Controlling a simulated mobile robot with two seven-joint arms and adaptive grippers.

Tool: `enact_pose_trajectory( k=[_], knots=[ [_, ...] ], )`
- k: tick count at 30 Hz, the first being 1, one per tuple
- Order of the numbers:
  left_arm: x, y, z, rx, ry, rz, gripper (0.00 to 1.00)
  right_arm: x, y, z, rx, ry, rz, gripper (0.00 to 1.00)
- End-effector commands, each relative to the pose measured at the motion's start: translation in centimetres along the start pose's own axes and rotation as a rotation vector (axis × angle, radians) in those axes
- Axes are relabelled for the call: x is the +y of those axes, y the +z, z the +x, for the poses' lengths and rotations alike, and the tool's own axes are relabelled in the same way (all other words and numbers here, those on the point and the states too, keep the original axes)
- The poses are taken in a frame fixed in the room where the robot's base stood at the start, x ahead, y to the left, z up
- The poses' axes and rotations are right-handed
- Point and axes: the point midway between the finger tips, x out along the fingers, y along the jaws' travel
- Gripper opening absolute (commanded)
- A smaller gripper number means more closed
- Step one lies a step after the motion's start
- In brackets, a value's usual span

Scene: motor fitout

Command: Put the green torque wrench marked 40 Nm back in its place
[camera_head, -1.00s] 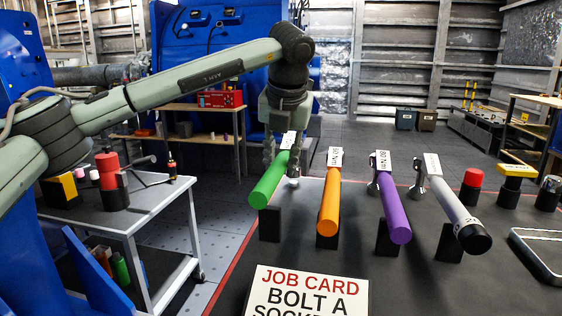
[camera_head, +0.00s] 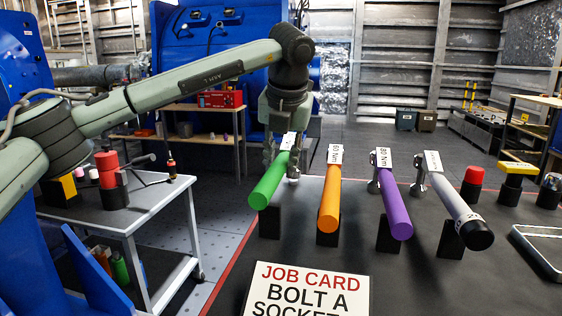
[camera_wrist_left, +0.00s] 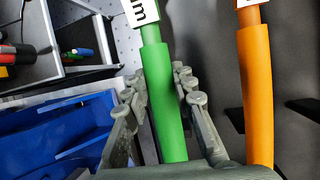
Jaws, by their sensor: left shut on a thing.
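The green torque wrench (camera_head: 269,183) lies at the left end of a row of wrenches, its handle end towards me above a black support (camera_head: 269,223). I cannot tell whether it rests on that support. Its white tag is too small to read in the head view; the wrist view shows only the tag's last letter, "m". My left gripper (camera_head: 282,158) is shut on the green wrench from above, near its tagged end. In the left wrist view, its fingers lie on either side of the green handle (camera_wrist_left: 162,105). My right gripper is out of view.
To the right lie an orange wrench (camera_head: 329,195), a purple wrench (camera_head: 394,205) and a grey wrench (camera_head: 458,210) on black supports. A job card (camera_head: 307,290) stands in front. A grey side cart (camera_head: 150,205) stands left of the dark bench (camera_head: 420,285).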

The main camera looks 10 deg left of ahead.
Motion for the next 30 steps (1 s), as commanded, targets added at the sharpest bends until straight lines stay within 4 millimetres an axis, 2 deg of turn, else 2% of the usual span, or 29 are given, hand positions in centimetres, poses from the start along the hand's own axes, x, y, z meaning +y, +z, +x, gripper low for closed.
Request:
enact_pose_trajectory(
  k=[29,30],
  knots=[
    [-0.3,-0.8,1.9,-0.005,-0.001,-0.002,0.0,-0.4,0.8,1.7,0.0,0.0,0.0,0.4],
    [-0.3,-0.7,1.8,-0.005,-0.001,-0.002,0.28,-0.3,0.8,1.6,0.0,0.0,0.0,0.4]
  ],
)
